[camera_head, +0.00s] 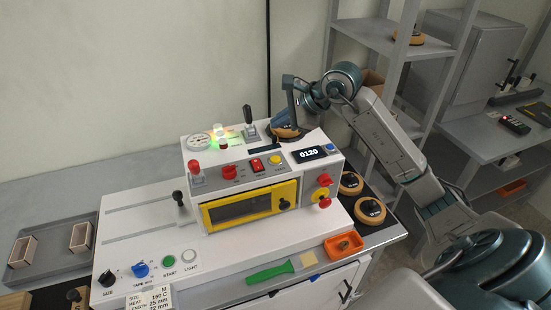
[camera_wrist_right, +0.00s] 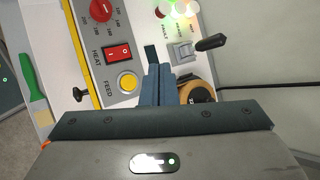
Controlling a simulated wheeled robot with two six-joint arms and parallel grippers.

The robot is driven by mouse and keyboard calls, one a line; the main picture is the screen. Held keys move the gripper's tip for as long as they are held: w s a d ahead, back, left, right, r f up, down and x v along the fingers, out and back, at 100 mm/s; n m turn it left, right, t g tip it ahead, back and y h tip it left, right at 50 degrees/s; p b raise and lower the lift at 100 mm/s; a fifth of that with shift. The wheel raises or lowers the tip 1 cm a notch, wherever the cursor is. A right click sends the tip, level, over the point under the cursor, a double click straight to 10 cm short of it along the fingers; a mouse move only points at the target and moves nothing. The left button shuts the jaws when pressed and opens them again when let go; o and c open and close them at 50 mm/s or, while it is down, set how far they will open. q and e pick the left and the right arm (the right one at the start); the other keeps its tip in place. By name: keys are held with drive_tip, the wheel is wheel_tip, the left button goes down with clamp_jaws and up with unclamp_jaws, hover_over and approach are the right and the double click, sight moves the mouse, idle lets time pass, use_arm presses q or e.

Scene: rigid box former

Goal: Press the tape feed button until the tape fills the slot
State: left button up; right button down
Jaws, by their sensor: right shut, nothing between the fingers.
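The round yellow feed button (camera_wrist_right: 127,82), labelled FEED, sits in a pale ring on the machine's sloped panel. It is small in the head view (camera_head: 275,160). My right gripper (camera_wrist_right: 157,72) is shut and empty. Its fingers appear beside the button in the wrist view, apart from it in the picture; their height above the panel is hard to judge. In the head view my right gripper (camera_head: 281,122) is behind the panel, near an orange-rimmed tape roll (camera_wrist_right: 202,94). The fingers partly hide that roll. I cannot make out the tape in its slot. My left gripper is not in view.
The red heat switch (camera_wrist_right: 117,52) and a red dial (camera_wrist_right: 101,10) are near the button. A toggle lever (camera_wrist_right: 208,43) rises on the other side. A lit display (camera_head: 310,154) reads 0120. A yellow-framed window (camera_head: 250,207) is on the front.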

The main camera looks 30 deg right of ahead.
drive_tip(key=b, duration=0.5)
hover_over(280, 159)
wheel_tip(280, 159, down, 8)
drive_tip(key=shift+a+r, duration=0.1)
drive_tip(key=shift+r, duration=0.1)
drive_tip(key=shift+f+b, duration=0.3)
drive_tip(key=shift+f, duration=0.2)
idle(1.2)
drive_tip(key=shift+f+b, duration=0.4)
drive_tip(key=shift+b, duration=0.25)
drive_tip(key=shift+f+b, duration=0.45)
drive_tip(key=shift+b, duration=0.15)
idle(0.4)
drive_tip(key=shift+r, duration=0.2)
drive_tip(key=shift+r+p, duration=0.3)
drive_tip(key=shift+r, duration=0.35)
drive_tip(key=shift+r, duration=0.15)
